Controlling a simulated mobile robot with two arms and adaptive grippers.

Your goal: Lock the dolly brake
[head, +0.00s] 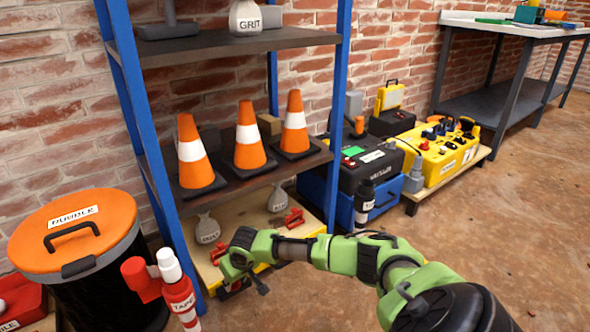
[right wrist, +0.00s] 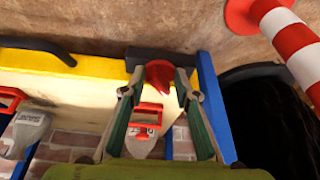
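The dolly is a low pale wooden deck (head: 255,222) with a yellow edge at the foot of the blue shelf; the edge also shows in the right wrist view (right wrist: 95,68). A red pedal-like part (right wrist: 162,80), which looks like the brake, sits by a black bar (right wrist: 150,56) at that edge. My right gripper (right wrist: 160,85) is open, with its fingertips on either side of the red part; I cannot tell whether they touch it. In the head view, my right gripper (head: 234,287) reaches down at the deck's front edge, mostly hidden by its own wrist. My left gripper is out of view.
Grit bags (head: 207,229) and red clamp-like items (head: 294,218) lie on the deck. A rubble bin (head: 45,262) and a red-white tape post (head: 180,299) stand close on the left. Battery cases (head: 370,165) stand right. Open floor lies front right.

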